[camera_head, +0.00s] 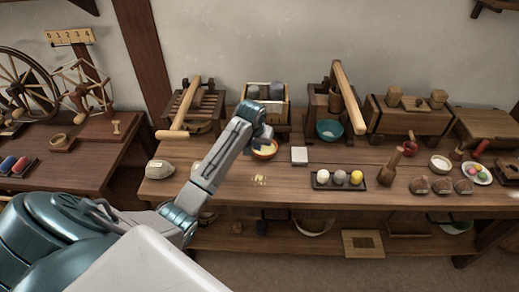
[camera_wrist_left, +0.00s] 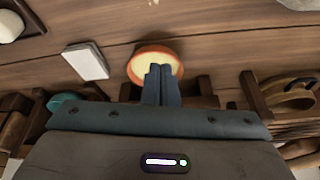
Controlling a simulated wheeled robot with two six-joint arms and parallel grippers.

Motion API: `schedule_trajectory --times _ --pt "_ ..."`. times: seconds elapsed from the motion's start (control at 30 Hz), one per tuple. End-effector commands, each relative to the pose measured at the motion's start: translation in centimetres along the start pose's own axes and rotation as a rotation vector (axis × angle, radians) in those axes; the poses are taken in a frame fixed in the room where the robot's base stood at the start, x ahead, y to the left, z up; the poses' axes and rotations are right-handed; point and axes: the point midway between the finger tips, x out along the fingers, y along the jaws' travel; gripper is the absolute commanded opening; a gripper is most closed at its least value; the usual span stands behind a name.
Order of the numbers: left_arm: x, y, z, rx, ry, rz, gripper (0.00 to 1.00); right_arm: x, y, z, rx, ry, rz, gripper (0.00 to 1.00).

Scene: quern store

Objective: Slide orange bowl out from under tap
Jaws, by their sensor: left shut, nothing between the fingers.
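The orange bowl (camera_head: 268,154) stands on the wooden table in front of a wooden box with two grey lumps (camera_head: 264,95). It holds something pale yellow, clearer in the left wrist view (camera_wrist_left: 137,64). My left gripper (camera_head: 262,139) is over the bowl's back side in the head view, partly hiding it. In the left wrist view the fingers (camera_wrist_left: 160,68) are together, empty, and overlap the bowl's near rim. I cannot tell whether they touch it. No tap is clearly visible; my gripper covers the box's lower front. My right gripper is not in view.
A white square block (camera_head: 299,156) lies just right of the bowl. A dark tray (camera_head: 326,186) with several balls lies further right, toward the front. A teal bowl (camera_head: 329,130) stands behind to the right. Yellow crumbs (camera_head: 259,180) lie in front; the table around them is mostly clear.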

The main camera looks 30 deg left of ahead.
Motion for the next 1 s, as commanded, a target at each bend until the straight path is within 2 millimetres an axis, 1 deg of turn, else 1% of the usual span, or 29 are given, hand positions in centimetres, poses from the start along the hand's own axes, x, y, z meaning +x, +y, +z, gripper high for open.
schedule_trajectory --times 0.03,0.1,0.2,0.27,0.37,0.6,0.7,0.83,1.0 --pt "-0.4 -0.3 -1.3 -0.017 0.001 0.001 0.00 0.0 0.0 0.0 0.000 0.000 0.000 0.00" --pt "-0.7 -0.6 -2.3 -0.034 0.000 0.002 0.00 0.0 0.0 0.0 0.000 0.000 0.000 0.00" --pt "-0.6 -0.7 -2.9 -0.045 -0.001 0.004 0.00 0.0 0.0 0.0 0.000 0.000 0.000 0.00" --pt "-0.2 -0.8 -2.9 -0.047 -0.003 0.004 0.00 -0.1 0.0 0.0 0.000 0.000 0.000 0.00" --pt "1.2 -0.7 -2.9 -0.046 -0.005 0.004 0.00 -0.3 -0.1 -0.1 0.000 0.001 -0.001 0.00" --pt "5.6 -0.7 -2.8 -0.045 -0.004 0.004 0.00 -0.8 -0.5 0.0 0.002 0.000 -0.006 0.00" --pt "7.2 -0.7 -2.8 -0.044 -0.003 0.004 0.00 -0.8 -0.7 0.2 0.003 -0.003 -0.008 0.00" --pt "8.5 -0.7 -2.8 -0.044 -0.002 0.004 0.00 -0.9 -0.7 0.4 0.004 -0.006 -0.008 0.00" --pt "9.2 -0.7 -2.8 -0.044 0.000 0.003 0.00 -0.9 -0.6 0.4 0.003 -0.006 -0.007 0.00"
